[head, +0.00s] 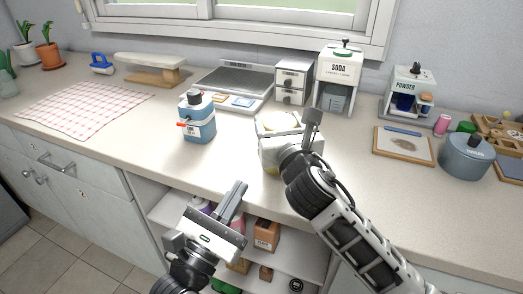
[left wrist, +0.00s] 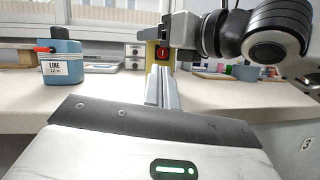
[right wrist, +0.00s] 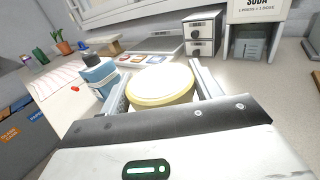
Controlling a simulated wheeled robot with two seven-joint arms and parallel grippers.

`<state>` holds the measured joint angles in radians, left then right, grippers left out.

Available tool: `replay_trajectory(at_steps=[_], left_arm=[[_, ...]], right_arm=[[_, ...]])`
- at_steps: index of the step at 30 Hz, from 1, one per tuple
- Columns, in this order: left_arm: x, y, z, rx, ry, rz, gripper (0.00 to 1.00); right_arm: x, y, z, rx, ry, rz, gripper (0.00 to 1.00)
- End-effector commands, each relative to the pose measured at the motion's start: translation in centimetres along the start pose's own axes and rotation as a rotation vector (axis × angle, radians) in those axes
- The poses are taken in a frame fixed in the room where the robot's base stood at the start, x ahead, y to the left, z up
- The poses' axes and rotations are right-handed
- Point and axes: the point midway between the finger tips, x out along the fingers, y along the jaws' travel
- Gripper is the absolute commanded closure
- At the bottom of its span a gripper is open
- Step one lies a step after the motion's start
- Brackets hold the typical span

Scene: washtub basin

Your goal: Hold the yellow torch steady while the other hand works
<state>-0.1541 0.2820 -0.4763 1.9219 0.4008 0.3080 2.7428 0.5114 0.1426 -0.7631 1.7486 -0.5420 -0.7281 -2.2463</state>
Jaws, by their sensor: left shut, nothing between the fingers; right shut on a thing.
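The yellow torch (head: 272,169) stands upright near the counter's front edge, partly hidden by my right gripper. My right gripper (head: 278,130) is shut on it. In the right wrist view the torch's pale round top with a yellow rim (right wrist: 160,84) sits between the two fingers. In the left wrist view the torch's yellow side (left wrist: 151,54) shows a red patch with a white mark (left wrist: 162,54). My left gripper (head: 239,186) is shut and empty, in front of the counter edge, lower left of the torch and apart from it.
A blue bottle (head: 198,123) with a red spout stands left of the torch. A soda dispenser (head: 339,75), small drawers (head: 292,81) and a grey tray (head: 233,82) stand behind. A blue pot (head: 466,157) is at the right. Open shelves (head: 170,211) lie below the counter.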

Motion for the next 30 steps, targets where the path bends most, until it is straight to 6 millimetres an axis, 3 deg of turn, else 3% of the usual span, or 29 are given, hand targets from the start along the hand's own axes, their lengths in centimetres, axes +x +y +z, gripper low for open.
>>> replay_trajectory(at_steps=[11,21,22,27,30], left_arm=[[0.4,3.8,3.5,1.533,-0.299,-0.029,1.00],[-0.4,5.3,4.5,2.939,-0.830,0.158,1.00],[-0.5,5.5,4.5,-2.967,0.872,-0.187,1.00],[-1.2,6.6,3.6,-2.318,0.856,-0.285,1.00],[-1.5,7.2,3.2,-2.045,0.850,-0.328,1.00]], right_arm=[[0.0,0.0,-0.2,0.000,0.005,-0.001,0.68],[0.0,0.0,-0.2,0.000,0.005,-0.001,0.68],[0.0,0.0,-0.2,0.000,0.005,-0.001,0.68],[0.0,0.0,-0.2,0.000,0.005,-0.001,0.68],[0.0,0.0,-0.2,0.000,0.005,-0.001,0.68]])
